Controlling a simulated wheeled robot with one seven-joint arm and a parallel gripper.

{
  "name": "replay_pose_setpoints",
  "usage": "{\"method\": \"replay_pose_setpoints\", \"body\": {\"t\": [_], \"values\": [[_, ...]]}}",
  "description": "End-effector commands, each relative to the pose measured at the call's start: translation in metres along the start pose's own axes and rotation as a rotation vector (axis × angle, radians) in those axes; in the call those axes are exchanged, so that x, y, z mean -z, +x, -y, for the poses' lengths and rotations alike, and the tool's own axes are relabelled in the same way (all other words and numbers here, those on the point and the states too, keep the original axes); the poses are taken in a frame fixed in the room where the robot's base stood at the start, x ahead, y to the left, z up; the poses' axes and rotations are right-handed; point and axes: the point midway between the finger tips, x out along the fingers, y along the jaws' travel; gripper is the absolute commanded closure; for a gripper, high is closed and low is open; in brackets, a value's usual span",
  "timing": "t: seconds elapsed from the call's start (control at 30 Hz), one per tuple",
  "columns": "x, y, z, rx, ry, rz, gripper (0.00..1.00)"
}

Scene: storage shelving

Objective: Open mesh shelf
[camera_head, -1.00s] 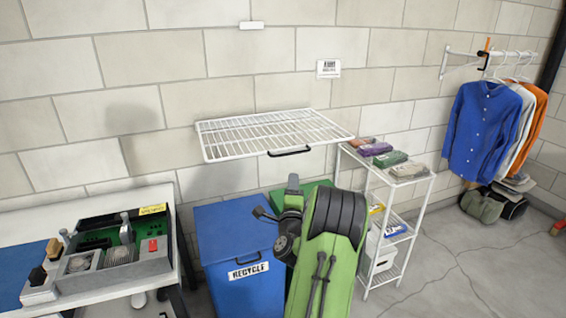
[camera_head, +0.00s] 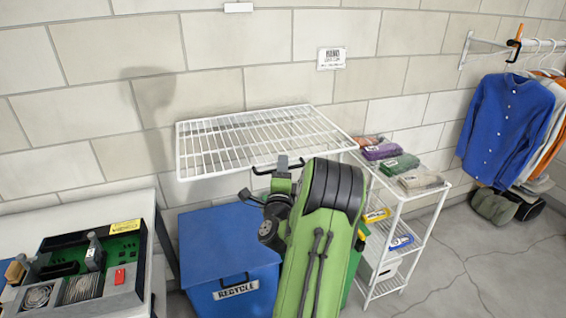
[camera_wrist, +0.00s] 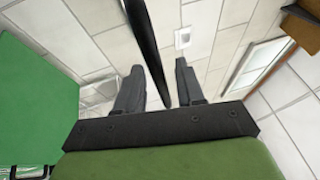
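The mesh shelf (camera_head: 250,145) is a white wire rack lying roughly flat against the block wall. It has a black handle (camera_head: 262,172) at its front edge. My gripper (camera_wrist: 158,68) is at the front edge by this handle. In the wrist view, its two dark fingers stand apart, and a dark bar (camera_wrist: 150,45), which looks like the handle, runs between them. I cannot tell whether either finger touches the bar. In the head view, my green arm hides part of the handle area and what is below it.
A blue recycle bin (camera_head: 225,255) stands under the shelf, with a green bin (camera_wrist: 40,95) beside it. A white rack (camera_head: 398,225) with folded cloths stands close on the right. A table (camera_head: 75,195) with an electronics case (camera_head: 90,265) is at the left. Floor at the right is clear.

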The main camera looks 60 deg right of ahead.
Motion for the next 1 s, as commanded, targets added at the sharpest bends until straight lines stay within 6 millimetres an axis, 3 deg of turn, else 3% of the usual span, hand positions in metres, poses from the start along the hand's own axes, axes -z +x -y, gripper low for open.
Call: {"method": "replay_pose_setpoints", "body": {"t": [0.17,0.43,0.77,1.0], "values": [[0.0,0.0,0.0,0.0,0.0,0.0,0.62],[0.0,0.0,0.0,0.001,0.0,0.0,1.0],[0.0,0.001,0.002,0.003,0.0,-0.001,1.0],[-0.001,0.004,0.019,-0.02,-0.009,-0.003,1.0]]}}
